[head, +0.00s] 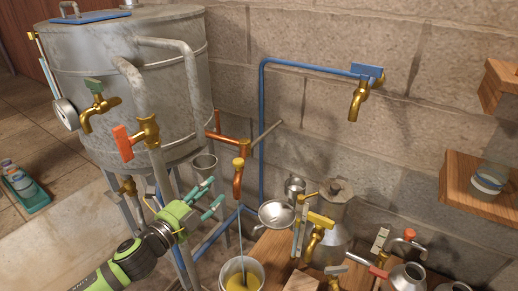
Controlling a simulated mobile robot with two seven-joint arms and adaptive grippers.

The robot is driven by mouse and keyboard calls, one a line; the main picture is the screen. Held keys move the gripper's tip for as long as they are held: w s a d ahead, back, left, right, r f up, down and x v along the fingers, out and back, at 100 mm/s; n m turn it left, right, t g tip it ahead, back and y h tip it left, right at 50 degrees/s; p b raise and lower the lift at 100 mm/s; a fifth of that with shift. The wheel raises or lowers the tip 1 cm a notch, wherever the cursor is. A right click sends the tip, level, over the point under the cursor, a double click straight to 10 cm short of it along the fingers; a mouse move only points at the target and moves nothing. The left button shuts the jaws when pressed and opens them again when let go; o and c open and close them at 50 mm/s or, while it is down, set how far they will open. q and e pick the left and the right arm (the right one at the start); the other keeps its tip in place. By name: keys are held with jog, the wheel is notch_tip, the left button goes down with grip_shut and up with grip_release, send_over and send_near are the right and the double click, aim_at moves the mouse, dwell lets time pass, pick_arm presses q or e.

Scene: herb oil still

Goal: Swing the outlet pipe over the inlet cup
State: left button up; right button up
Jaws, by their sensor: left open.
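The copper outlet pipe (229,140) runs across in front of the wall, right of the boiler. Its end bends down below a brass valve (238,165), and a thin pale stream falls from it into a bucket (225,275) of yellow liquid. My left gripper (216,192) is open and empty, left of and below the spout. My right gripper is out of view.
The metal boiler (165,75) with brass taps fills the upper left. A blue pipe (262,120) runs along the wall to a brass tap (359,100). Metal cans and taps crowd the wooden table at right.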

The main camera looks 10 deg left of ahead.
aim_at(238, 164)
pick_arm(q)
jog(key=shift+m, duration=0.3)
jog(key=x, duration=0.4)
jog(key=r+x, duration=0.1)
jog(key=x, duration=0.3)
jog(key=d+x, duration=0.1)
jog(key=x, duration=0.3)
jog(key=shift+s+r+b, duration=0.1)
jog(key=shift+r+b, duration=0.25)
jog(key=shift+a, duration=0.1)
grip_shut()
